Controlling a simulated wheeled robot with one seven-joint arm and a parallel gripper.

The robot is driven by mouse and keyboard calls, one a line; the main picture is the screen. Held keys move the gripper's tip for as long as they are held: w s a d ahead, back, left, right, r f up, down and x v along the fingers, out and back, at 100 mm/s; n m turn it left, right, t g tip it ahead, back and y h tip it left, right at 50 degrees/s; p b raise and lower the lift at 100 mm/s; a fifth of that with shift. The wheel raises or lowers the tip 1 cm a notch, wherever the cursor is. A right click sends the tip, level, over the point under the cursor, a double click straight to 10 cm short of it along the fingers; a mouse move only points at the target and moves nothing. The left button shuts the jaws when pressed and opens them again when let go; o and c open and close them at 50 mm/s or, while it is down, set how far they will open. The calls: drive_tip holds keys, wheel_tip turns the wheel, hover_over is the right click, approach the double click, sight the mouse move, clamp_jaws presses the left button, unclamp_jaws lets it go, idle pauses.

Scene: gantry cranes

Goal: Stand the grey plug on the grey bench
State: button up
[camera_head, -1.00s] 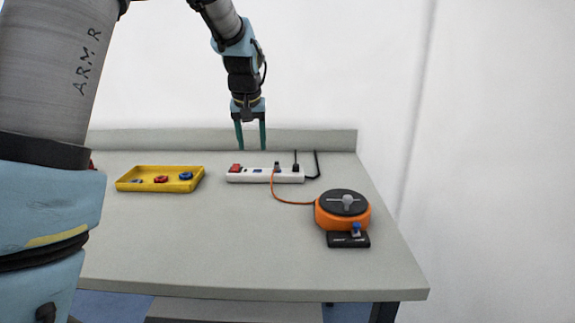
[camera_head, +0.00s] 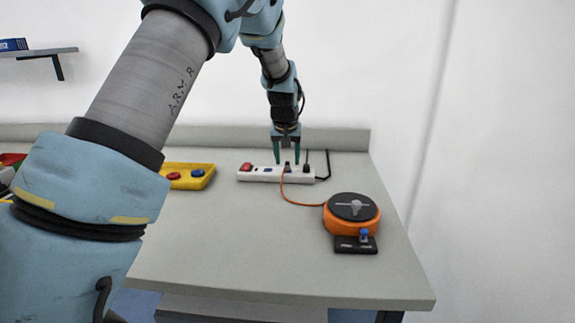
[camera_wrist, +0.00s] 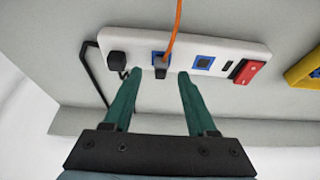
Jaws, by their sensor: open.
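The grey plug (camera_wrist: 161,72) sits in a blue-edged socket of the white power strip (camera_wrist: 232,45), with an orange cord running from it. In the head view the plug (camera_head: 287,167) stands on the strip (camera_head: 257,173), near its right end. My gripper (camera_head: 287,161) points down just above the plug. In the wrist view the two green fingers of my gripper (camera_wrist: 156,78) are open, one to each side of the plug, with nothing held. I cannot tell whether the fingertips reach down to the plug's height. The grey bench (camera_head: 260,230) has a wide bare top.
A black plug (camera_wrist: 119,62) sits beside the grey plug on the strip, with a black cord. An orange cord reel (camera_head: 337,220) and a small black switch box (camera_head: 346,245) stand at the right. A yellow tray (camera_head: 197,183) is at the left. The bench front is clear.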

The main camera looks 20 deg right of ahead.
drive_tip(key=shift+w+f, duration=0.15)
drive_tip(key=shift+f, duration=0.3)
clamp_jaws()
idle(0.3)
